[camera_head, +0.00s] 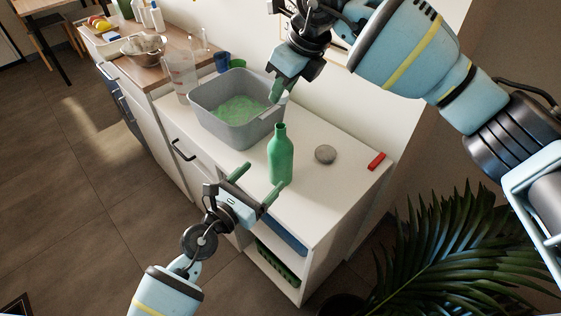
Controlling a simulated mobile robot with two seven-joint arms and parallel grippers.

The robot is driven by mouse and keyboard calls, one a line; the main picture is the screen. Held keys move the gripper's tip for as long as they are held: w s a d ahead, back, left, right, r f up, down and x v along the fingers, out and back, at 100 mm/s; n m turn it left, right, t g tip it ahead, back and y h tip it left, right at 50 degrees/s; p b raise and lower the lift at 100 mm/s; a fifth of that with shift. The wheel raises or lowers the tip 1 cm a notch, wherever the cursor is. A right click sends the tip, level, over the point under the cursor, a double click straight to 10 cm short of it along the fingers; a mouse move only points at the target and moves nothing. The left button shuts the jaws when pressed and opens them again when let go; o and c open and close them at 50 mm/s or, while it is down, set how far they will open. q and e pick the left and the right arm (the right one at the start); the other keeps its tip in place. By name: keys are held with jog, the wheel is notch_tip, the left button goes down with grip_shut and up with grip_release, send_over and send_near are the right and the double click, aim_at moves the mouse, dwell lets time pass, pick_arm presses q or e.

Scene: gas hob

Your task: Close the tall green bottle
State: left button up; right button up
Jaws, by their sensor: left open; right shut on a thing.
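The tall green bottle (280,157) stands upright on the white cabinet top, its neck open with no cap on it. My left gripper (262,179) is open, low beside the bottle on its front-left side, with its green fingers pointing towards it. The fingers are apart and nothing is between them. My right gripper (278,97) is above and behind the bottle's mouth, near the right rim of the grey basin. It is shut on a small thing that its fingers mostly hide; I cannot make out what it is.
The grey basin (208,115) with green contents stands left of the bottle. A clear jug (181,75) and cups stand behind. A plant (455,250) is at lower right.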

pick_arm(q)
jog(key=x, duration=0.9)
jog(key=shift+w+d, duration=0.1)
jog(key=shift+w, duration=0.05)
jog(key=c, duration=1.4)
jog(key=shift+c, duration=0.2)
pick_arm(e)
send_over(280, 125)
jog(key=shift+s+d+f, duration=0.15)
jog(key=shift+d+f, duration=0.05)
jog(key=shift+f, duration=1.05)
jog(key=shift+s+d+f, duration=0.15)
jog(key=shift+f, duration=1.1)
jog(key=shift+f, duration=0.1)
jog(key=shift+f, duration=0.8)
jog(key=shift+f, duration=0.6)
